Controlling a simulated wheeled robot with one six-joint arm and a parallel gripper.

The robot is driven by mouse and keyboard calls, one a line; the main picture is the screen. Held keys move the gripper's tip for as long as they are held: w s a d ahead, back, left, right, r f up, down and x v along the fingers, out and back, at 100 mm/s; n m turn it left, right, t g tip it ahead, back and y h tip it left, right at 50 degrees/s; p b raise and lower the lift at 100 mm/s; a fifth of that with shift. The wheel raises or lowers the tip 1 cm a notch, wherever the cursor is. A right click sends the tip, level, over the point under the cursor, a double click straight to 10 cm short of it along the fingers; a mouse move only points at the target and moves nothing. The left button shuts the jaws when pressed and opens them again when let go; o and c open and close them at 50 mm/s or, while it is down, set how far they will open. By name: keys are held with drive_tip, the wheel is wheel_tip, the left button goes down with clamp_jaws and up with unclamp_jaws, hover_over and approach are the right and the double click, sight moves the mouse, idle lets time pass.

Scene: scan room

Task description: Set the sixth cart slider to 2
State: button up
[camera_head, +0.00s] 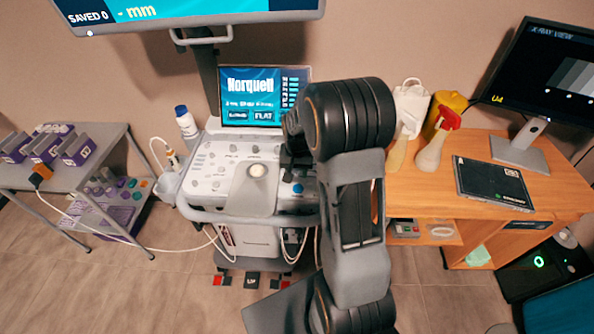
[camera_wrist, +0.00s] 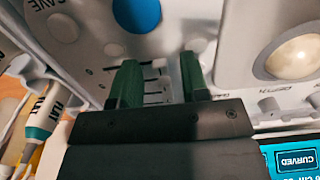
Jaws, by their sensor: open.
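The ultrasound cart (camera_head: 215,180) stands in the middle of the head view, with a white control panel under its small screen. In the wrist view, part of a bank of slider slots (camera_wrist: 155,85) shows between and beside my fingers. I cannot tell which slot is the sixth, nor read any slider's setting. My gripper (camera_wrist: 160,76) is open, its two green-tipped fingers spread over the slots. No slider cap is visibly clamped. My arm hides the right part of the panel in the head view.
A blue knob (camera_wrist: 136,12) and the trackball (camera_wrist: 295,55) lie close to my fingers. The cart screen (camera_head: 265,97) stands behind the panel. A wooden desk (camera_head: 480,180) with a spray bottle (camera_head: 436,140) is at right, and a grey side table (camera_head: 70,175) at left.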

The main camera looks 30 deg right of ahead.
sight(309, 177)
drive_tip(key=shift+c, duration=0.3)
clamp_jaws()
drive_tip(key=s+d, duration=0.2)
drive_tip(key=d, duration=0.1)
drive_tip(key=shift+d, duration=0.3)
drive_tip(key=shift+o, duration=0.3)
unclamp_jaws()
wheel_tip(309, 177, up, 14)
idle(0.6)
drive_tip(key=shift+f, duration=0.1)
